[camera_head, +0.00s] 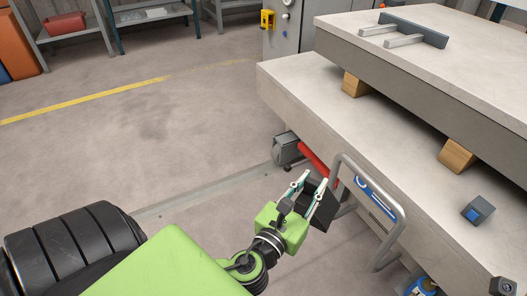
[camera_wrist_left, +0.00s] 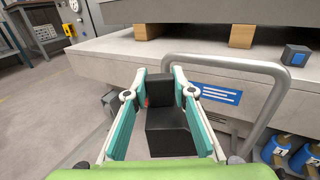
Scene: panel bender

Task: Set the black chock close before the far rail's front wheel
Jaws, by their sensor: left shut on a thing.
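My left gripper (camera_head: 305,187) is shut on the black chock (camera_head: 319,208), holding it in the air beside the bent grey tube handle. In the left wrist view the chock (camera_wrist_left: 168,132) sits between the teal fingers of my left gripper (camera_wrist_left: 158,75); its stepped shape shows. A grey wheel-like part (camera_head: 286,149) stands low by the machine, just beyond the gripper, with a red cylinder (camera_head: 317,162) beside it. A flat grey rail (camera_head: 190,199) runs along the floor toward it. I cannot tell for sure that this part is the front wheel. My right gripper is not in view.
The grey tube handle (camera_head: 398,212) rises close right of the chock. The stone-topped machine table (camera_head: 310,90) fills the right side, with wooden blocks (camera_head: 457,155) under its upper slab. A blue canister (camera_head: 421,287) stands at the lower right.

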